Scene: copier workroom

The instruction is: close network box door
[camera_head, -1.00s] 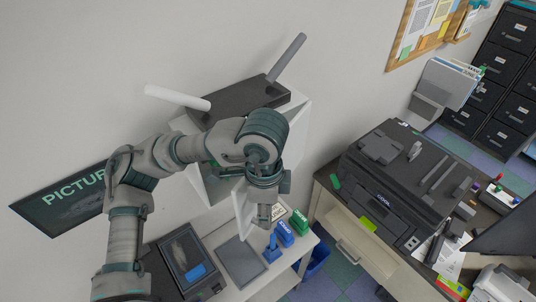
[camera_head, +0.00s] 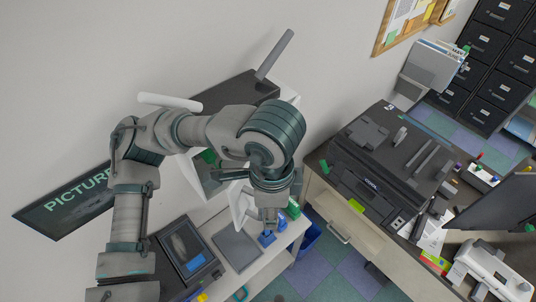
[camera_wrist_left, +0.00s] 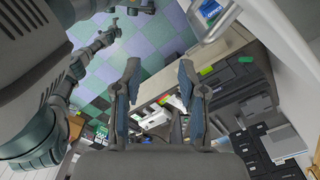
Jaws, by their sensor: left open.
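The white network box (camera_head: 289,98) is on the wall, largely hidden behind my left arm. Its white door (camera_head: 239,204) stands open, swung out below the box, and the box's inside partly shows left of my wrist. My left gripper (camera_head: 268,228) points down just right of the door; I cannot tell whether it touches it. In the left wrist view its two fingers (camera_wrist_left: 158,95) are apart with nothing between them. A white panel (camera_wrist_left: 290,45) crosses the upper right there; I cannot tell whether it is the door. My right arm seems to show at left there, its gripper unclear.
A black router (camera_head: 240,90) with two antennas sits on top of the box. Below is a white table (camera_head: 262,260) with a grey pad, a dark device and blue and green staplers. A black printer (camera_head: 380,165) stands on a cabinet to the right. A picture sign (camera_head: 70,195) hangs at left.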

